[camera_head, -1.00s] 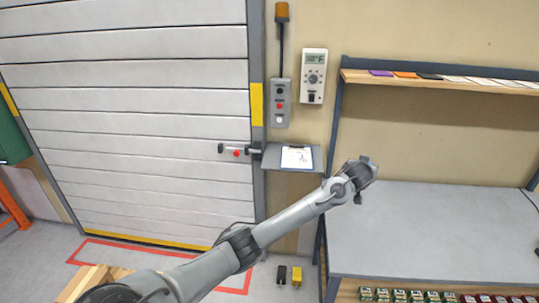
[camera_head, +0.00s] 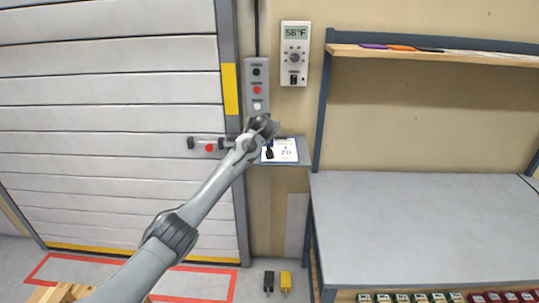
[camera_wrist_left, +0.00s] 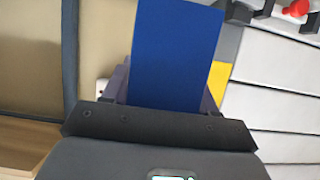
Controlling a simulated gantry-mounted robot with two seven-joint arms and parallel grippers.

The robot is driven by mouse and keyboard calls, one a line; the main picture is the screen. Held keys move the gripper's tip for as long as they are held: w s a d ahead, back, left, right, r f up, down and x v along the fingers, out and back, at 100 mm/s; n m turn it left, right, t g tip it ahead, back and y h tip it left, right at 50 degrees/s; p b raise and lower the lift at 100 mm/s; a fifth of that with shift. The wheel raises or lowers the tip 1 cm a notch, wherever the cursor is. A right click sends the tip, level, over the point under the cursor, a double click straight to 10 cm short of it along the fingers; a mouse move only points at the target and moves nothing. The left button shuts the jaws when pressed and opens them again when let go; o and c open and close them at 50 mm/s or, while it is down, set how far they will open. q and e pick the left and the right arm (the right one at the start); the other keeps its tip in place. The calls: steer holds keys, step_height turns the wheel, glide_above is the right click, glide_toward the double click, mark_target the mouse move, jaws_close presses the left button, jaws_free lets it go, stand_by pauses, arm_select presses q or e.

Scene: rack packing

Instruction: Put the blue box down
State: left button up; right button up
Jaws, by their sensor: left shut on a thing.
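The blue box (camera_wrist_left: 176,52) fills the upper middle of the left wrist view, a flat blue face between my fingers. My left gripper (camera_wrist_left: 162,90) is shut on it. In the head view my left gripper (camera_head: 264,130) is in front of the wall, by the small clipboard shelf and below the grey button box. The blue box cannot be made out there, probably hidden behind the gripper. My right gripper is in neither view.
A grey workbench (camera_head: 420,225) at right has a wide clear top, with small cartons (camera_head: 430,297) below its front edge. A clipboard (camera_head: 283,150) lies on the small wall shelf. A roller door (camera_head: 110,120) stands at left, with red floor marking (camera_head: 60,283) before it.

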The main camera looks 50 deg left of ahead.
arm_select(q)
steer(key=shift+s+f+b, duration=0.1)
steer(key=shift+f+b, duration=0.05)
steer(key=shift+b, duration=0.15)
steer(key=shift+a, duration=0.2)
steer(key=shift+a+f+b, duration=0.1)
steer(key=shift+a+b, duration=0.25)
steer(key=shift+s+a+f+b, duration=0.35)
steer(key=shift+a+f+b, duration=0.1)
steer(key=shift+a+f, duration=1.3)
steer(key=shift+s+a+f+b, duration=0.35)
steer(key=shift+a+f+b, duration=0.05)
steer(key=shift+a+f, duration=1.35)
steer(key=shift+s+a+f+b, duration=0.35)
steer(key=shift+a+f+b, duration=0.1)
steer(key=shift+a+f, duration=1.3)
steer(key=shift+a+r, duration=0.1)
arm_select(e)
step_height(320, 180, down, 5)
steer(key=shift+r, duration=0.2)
arm_select(q)
steer(key=o, duration=1.1)
steer(key=shift+f, duration=0.2)
steer(key=shift+o, duration=0.2)
